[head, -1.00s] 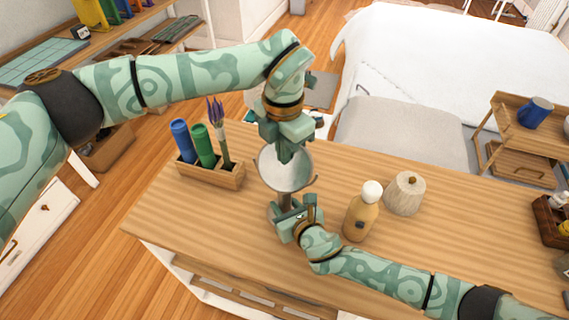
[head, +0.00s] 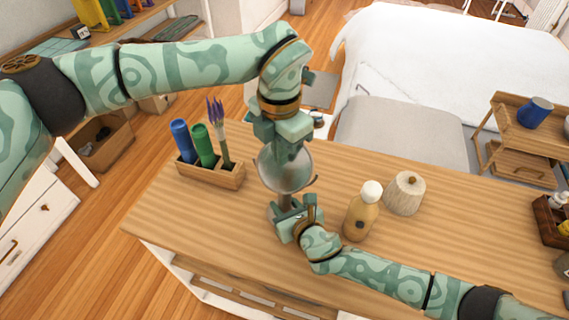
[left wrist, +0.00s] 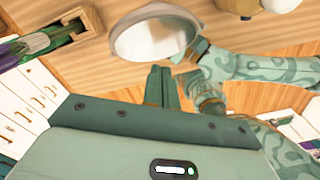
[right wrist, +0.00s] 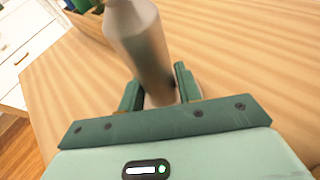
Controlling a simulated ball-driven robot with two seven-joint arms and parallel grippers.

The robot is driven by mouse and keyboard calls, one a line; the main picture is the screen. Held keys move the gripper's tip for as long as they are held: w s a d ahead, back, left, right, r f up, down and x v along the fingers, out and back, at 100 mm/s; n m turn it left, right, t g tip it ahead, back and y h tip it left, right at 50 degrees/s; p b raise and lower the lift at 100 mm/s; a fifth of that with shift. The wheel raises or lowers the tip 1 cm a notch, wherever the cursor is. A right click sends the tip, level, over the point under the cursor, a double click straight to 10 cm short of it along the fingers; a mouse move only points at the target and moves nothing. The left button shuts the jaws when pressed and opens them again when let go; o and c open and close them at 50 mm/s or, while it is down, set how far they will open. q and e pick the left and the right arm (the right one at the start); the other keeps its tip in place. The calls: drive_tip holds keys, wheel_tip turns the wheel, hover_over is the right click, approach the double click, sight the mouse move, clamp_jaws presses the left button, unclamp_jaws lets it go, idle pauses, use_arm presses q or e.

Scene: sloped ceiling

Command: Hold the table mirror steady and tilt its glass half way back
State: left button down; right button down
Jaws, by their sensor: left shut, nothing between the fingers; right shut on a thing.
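The table mirror has a round glass (head: 285,172) on a grey stand and stands upright near the middle of the wooden table. The glass also shows in the left wrist view (left wrist: 157,38) as a tilted pale disc. My right gripper (head: 295,212) is shut around the stand's stem (right wrist: 145,45), low under the glass. My left gripper (left wrist: 162,88) is shut and empty, its fingertips close to the glass rim. In the head view its body is right above the glass and its fingertips are hard to make out; I cannot tell whether they touch the glass.
A tan bottle (head: 360,218) with a white cap and a lidded pot (head: 405,195) stand to the right.

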use_arm(q)
wheel_tip(320, 180, up, 9)
idle(0.8)
use_arm(e)
drive_tip(key=c, duration=0.9)
unclamp_jaws()
drive_tip(key=v, duration=1.2)
drive_tip(key=shift+f, duration=0.15)
